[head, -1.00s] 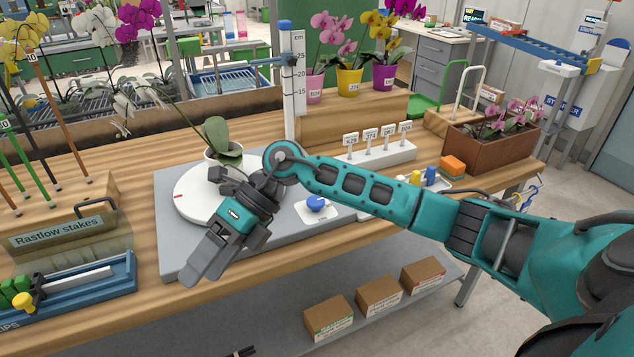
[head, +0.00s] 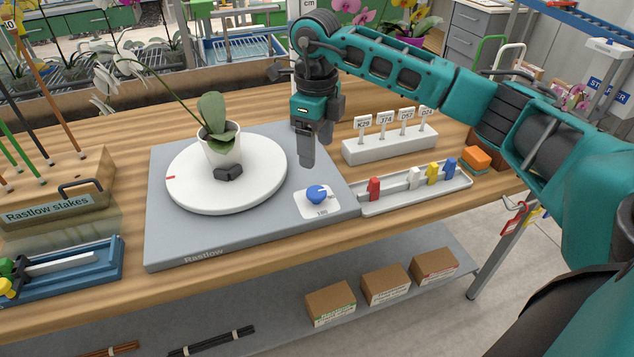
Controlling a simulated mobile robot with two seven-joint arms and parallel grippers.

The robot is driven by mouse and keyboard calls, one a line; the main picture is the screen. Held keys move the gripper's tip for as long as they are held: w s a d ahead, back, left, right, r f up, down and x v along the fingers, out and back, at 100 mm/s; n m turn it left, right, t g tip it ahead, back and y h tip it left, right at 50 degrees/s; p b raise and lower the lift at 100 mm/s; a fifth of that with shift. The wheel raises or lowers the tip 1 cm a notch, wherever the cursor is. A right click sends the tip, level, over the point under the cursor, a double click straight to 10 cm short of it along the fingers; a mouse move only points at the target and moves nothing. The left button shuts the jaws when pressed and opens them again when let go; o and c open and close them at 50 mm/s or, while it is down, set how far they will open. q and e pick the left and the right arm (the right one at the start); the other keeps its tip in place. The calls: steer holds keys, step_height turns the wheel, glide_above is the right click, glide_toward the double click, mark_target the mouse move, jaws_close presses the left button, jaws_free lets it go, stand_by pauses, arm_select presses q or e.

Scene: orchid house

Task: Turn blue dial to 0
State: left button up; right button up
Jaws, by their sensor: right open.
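The blue dial (head: 316,193) sits on a small white plate (head: 309,209) at the front right corner of the grey base (head: 200,237). Small print under the dial looks like 180, but it is too small to read surely. A white turntable (head: 187,187) with a red mark at its left edge lies on the base. A potted orchid (head: 222,150) and a small black block (head: 228,173) stand on it. My right gripper (head: 308,158) is open and empty, pointing down, above and behind the dial, apart from it. My left gripper is out of view.
A tray (head: 400,199) with red, white, yellow and blue pieces lies right of the dial. Behind it is a white label block (head: 385,146). The stakes box (head: 62,200) and a blue tray (head: 95,270) are at the left.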

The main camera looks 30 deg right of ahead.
mark_target(316, 191)
step_height(316, 191, down, 11)
steer(key=shift+r, duration=0.1)
steer(key=shift+c, duration=0.4)
steer(key=c, duration=1)
steer(key=shift+o, duration=0.2)
